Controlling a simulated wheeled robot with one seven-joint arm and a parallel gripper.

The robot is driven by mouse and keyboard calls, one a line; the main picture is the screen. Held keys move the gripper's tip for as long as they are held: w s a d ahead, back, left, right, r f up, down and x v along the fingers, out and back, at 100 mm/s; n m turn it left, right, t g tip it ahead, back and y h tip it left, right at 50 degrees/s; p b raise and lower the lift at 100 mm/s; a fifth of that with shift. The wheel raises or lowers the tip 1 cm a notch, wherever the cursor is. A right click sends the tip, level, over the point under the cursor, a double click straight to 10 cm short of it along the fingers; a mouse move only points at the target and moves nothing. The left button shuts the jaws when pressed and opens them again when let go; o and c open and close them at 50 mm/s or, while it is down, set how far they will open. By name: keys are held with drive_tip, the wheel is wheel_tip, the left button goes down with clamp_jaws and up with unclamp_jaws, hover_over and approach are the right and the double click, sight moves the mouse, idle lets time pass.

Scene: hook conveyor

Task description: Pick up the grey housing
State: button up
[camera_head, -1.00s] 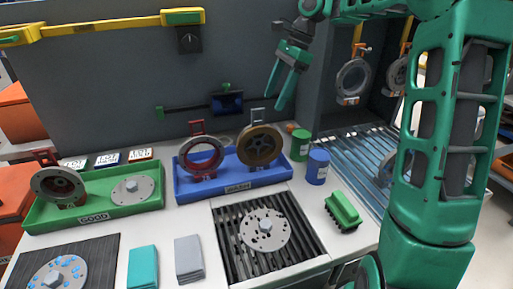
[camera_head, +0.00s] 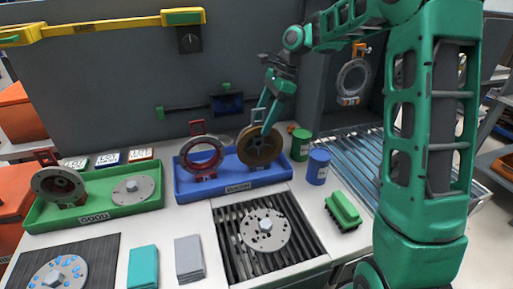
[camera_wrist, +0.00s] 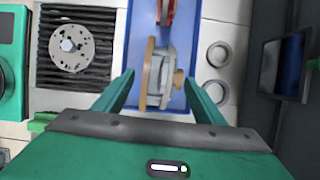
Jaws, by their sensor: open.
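The grey housing (camera_wrist: 158,75) stands upright in the blue tray (camera_head: 183,191), with a brown round face (camera_head: 261,147) and a grey handle (camera_head: 258,114) on top. My gripper (camera_head: 267,119) is just above and at this housing, by its handle. In the wrist view my gripper (camera_wrist: 160,78) is open, with one green finger on each side of the housing and a gap visible on both sides. I cannot tell whether any finger touches it. A red housing (camera_head: 202,158) stands left of it in the same tray.
A green tray (camera_head: 110,207) holds another housing and a flat disc. A disc (camera_head: 265,228) lies on a slatted grate. Green (camera_head: 300,144) and blue (camera_head: 318,166) cans and a green brush (camera_head: 342,210) stand right. A ring-shaped housing (camera_head: 352,80) hangs behind.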

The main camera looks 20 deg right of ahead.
drive_tip(key=shift+x, duration=0.75)
drive_tip(key=shift+c, duration=0.3)
clamp_jaws()
drive_tip(key=shift+r, duration=0.1)
drive_tip(key=shift+r, duration=1.9)
drive_tip(key=s+a+r, duration=0.7)
drive_tip(key=s+a, duration=0.1)
drive_tip(key=shift+a, duration=0.15)
